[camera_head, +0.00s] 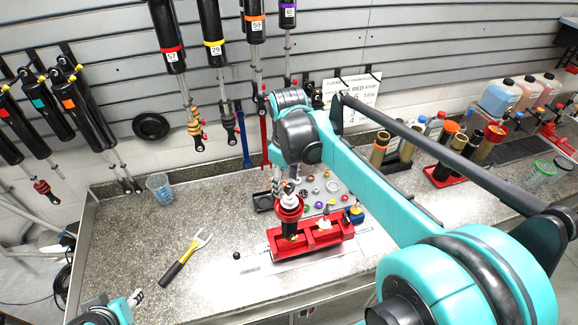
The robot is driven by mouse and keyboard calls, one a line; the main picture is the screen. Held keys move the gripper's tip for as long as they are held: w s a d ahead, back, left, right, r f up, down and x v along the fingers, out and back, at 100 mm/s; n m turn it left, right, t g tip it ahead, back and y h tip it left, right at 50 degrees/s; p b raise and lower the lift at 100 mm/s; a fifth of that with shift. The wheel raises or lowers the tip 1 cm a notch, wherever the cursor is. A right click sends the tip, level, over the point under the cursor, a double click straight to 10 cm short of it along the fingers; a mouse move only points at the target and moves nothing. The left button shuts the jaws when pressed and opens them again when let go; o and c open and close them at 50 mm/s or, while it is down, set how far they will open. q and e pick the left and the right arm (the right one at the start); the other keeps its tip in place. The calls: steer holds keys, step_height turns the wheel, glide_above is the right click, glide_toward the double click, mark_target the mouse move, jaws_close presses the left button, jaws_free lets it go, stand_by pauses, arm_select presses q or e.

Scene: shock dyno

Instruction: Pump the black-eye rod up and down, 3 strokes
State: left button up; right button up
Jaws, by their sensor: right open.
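A red fixture (322,235) stands on the grey counter. A black shock body with a red collar (289,212) is upright at its left end, with pale metal parts at its top. My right gripper (284,184) comes down from above, at the top of this shock body. It is open, its fingers small and partly merged with the parts there. I cannot make out a black eye or tell whether the fingers touch a rod. My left gripper (136,299) is low at the left, over the counter's front edge, away from the fixture. Its fingers are too small to read.
A yellow-and-black wrench-like tool (184,258) lies left of the fixture, with a small black ball (236,255) between. Small coloured parts (318,190) lie behind it. A clear cup (160,188) stands at the left back. Shocks hang on the slatted wall.

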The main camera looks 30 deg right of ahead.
mark_target(289, 194)
steer(key=shift+w+d+f+n+g, duration=0.15)
steer(key=shift+w+d+n+g, duration=0.2)
steer(key=shift+w+d, duration=0.3)
steer(key=shift+d+f, duration=0.2)
steer(key=shift+f, duration=0.05)
steer(key=shift+s+f, duration=0.1)
steer(key=shift+f, duration=3.5)
jaws_close()
jaws_free()
